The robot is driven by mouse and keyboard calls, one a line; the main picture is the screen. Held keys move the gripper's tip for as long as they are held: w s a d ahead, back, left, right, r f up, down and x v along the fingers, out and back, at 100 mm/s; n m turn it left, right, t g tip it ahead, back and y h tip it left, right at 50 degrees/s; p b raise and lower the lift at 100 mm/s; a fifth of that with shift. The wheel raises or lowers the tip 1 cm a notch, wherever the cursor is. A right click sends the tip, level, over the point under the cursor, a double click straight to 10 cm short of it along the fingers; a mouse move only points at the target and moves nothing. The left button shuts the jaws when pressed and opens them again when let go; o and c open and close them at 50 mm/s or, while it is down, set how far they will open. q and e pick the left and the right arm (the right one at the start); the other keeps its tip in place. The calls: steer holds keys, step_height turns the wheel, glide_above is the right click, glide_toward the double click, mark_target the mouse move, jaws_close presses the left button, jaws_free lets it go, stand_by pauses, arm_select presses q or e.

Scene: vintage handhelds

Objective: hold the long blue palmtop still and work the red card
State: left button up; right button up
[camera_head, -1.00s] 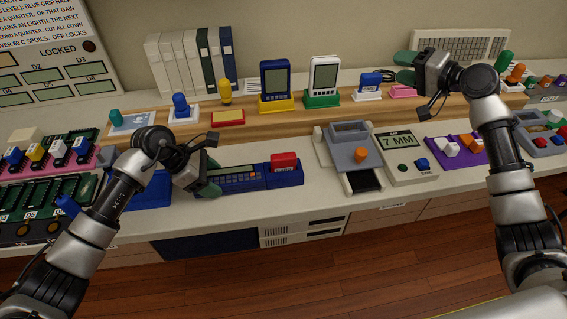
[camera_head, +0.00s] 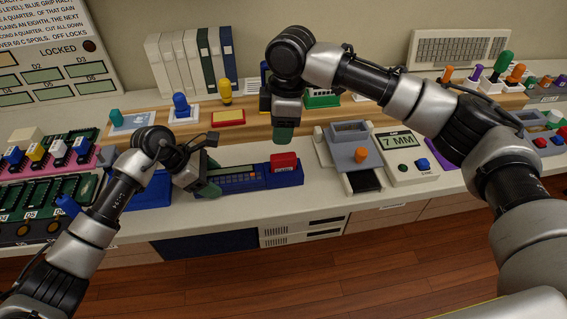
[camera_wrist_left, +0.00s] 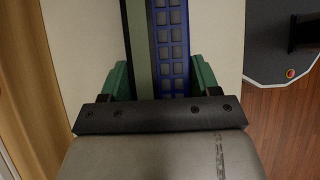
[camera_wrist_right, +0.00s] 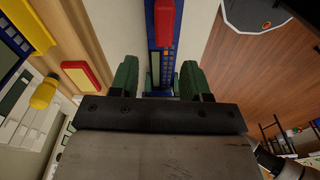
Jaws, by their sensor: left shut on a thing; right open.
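The long blue palmtop (camera_head: 240,181) lies on the pale counter; its keys (camera_wrist_left: 171,45) fill the middle of the left wrist view. My left gripper (camera_head: 208,178) is shut on its left end, one green finger on each side. The red card (camera_head: 284,161) stands up in the blue slot part at the palmtop's right end; it also shows in the right wrist view (camera_wrist_right: 164,22). My right gripper (camera_head: 282,135) is open and empty, pointing down above and behind the red card. Its green fingers (camera_wrist_right: 160,80) are apart, with the palmtop below and between them.
A grey press with an orange knob (camera_head: 361,155) and a "7 MM" meter (camera_head: 402,140) stand to the right. A wooden shelf (camera_head: 245,131) with a red-and-yellow pad (camera_head: 229,117) runs behind. Blue tray (camera_head: 150,195) at left.

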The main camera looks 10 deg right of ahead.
mark_target(284, 155)
steer(key=shift+s+d+f+n+h, duration=0.15)
steer(key=shift+s+n+h, duration=0.1)
steer(key=shift+n+h, duration=0.3)
steer(key=shift+f, duration=4.5)
jaws_close()
